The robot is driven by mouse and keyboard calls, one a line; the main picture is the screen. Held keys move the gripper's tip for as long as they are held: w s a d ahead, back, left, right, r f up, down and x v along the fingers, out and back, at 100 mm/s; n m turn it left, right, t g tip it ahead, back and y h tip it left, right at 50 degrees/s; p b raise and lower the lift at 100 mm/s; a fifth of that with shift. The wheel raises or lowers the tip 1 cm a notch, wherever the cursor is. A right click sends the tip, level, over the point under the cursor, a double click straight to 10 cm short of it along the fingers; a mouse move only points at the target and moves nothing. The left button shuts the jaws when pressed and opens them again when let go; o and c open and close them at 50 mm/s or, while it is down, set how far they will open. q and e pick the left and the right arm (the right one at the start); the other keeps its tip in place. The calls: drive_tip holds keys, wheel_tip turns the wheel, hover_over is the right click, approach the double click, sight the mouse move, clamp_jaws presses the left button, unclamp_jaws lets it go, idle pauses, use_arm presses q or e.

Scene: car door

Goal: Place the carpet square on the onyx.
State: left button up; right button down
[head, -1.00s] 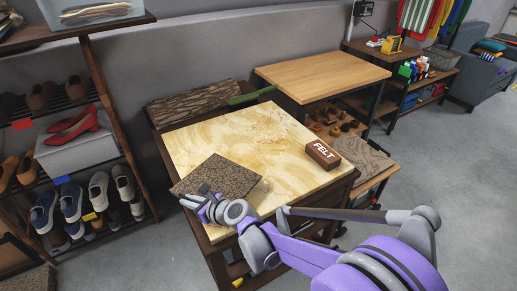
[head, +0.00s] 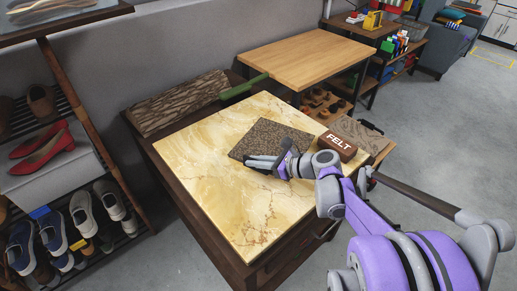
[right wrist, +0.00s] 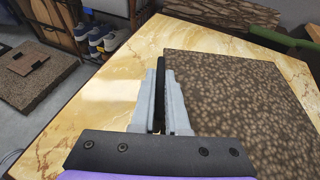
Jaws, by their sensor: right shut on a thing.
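The carpet square (head: 272,137) is a flat brown speckled piece over the right-hand part of the onyx in the head view. The onyx (head: 205,165) is a yellow, veined slab covering a dark table's top. My right gripper (head: 262,162) is shut on the carpet square at its near edge. In the right wrist view, the carpet square (right wrist: 240,110) spreads to the right of the gripper's fingers (right wrist: 160,95), with the onyx (right wrist: 110,95) around it. I cannot tell whether the carpet square touches the onyx. My left gripper is not in view.
A brown block marked FELT (head: 338,146) stands at the onyx's right edge, close to the carpet square. A bark-patterned piece (head: 180,103) and a green handle (head: 243,88) lie behind. A wooden-topped table (head: 305,50) stands beyond. The left part of the onyx is clear.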

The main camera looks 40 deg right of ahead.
sight(270, 189)
drive_tip(key=shift+y, duration=0.3)
drive_tip(key=s+d+r, duration=0.1)
drive_tip(key=s+d, duration=0.1)
drive_tip(key=s, duration=0.1)
drive_tip(key=shift+d+r, duration=0.35)
drive_tip(key=shift+r, duration=0.05)
drive_tip(key=shift+s+d+f+n, duration=0.15)
drive_tip(key=shift+s+f+n, duration=0.05)
drive_tip(key=shift+s+n, duration=0.1)
wheel_tip(270, 189, down, 10)
drive_tip(key=b, duration=0.3)
drive_tip(key=shift+w+r, duration=0.15)
drive_tip(key=shift+r, duration=0.2)
drive_tip(key=c, duration=0.9)
unclamp_jaws()
